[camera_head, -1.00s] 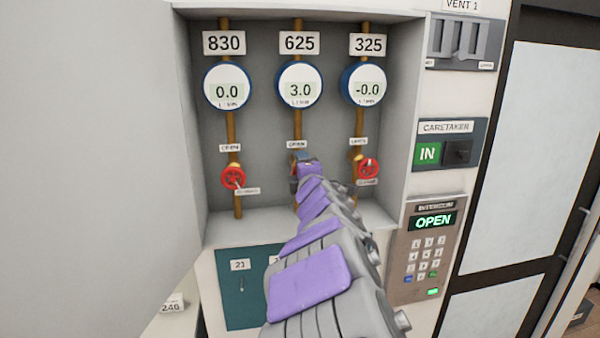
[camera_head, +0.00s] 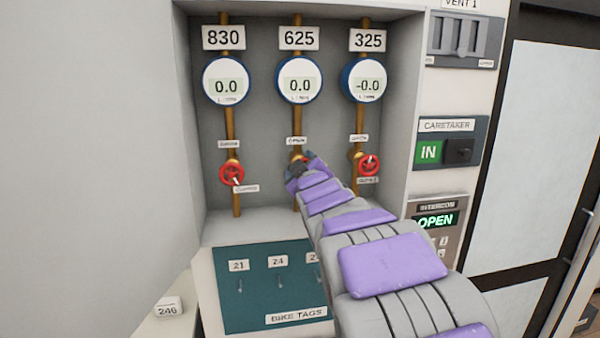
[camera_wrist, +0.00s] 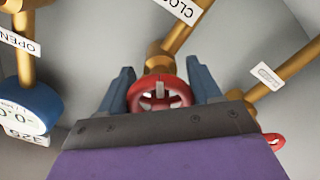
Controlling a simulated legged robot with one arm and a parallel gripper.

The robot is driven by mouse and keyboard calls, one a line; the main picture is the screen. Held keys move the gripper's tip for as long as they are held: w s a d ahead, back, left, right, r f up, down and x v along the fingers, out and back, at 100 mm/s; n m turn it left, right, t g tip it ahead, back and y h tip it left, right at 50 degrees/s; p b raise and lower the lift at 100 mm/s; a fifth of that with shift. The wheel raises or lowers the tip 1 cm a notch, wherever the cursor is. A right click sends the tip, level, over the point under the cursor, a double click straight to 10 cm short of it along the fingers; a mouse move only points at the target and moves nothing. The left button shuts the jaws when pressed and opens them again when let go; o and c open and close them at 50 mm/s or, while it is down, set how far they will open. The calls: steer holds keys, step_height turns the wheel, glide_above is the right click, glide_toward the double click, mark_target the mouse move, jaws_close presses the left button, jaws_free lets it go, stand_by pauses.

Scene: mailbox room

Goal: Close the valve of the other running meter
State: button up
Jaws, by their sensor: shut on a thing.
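The middle meter, 625 (camera_head: 299,82), reads 0.0. Meter 830 (camera_head: 227,82) reads 0.0 and meter 325 (camera_head: 364,80) reads -0.0. My gripper (camera_head: 298,170) is at the middle valve below meter 625. In the wrist view its blue fingers stand on both sides of the red valve wheel (camera_wrist: 161,96) and are shut on it. In the head view my gripper hides most of that wheel. The left red valve (camera_head: 232,174) and the right red valve (camera_head: 368,165) stand free on their brass pipes.
The open cabinet's side walls (camera_head: 405,110) flank the arm. A teal bike-tag board (camera_head: 250,308) hangs below the cabinet. The caretaker panel (camera_head: 447,145) and intercom (camera_head: 435,222) are on the right. A white door panel (camera_head: 95,130) fills the left.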

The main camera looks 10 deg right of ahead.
steer(key=shift+f+m+b, duration=0.5)
steer(key=shift+f+m, duration=0.1)
steer(key=shift+m, duration=0.6)
steer(key=shift+s, duration=0.1)
steer(key=o, duration=0.8)
steer(key=shift+o, duration=0.8)
steer(key=shift+w, duration=0.25)
steer(key=shift+s+r, duration=0.3)
steer(key=s, duration=1.6)
steer(key=shift+s+f+b, duration=0.15)
steer(key=shift+s+b, duration=0.25)
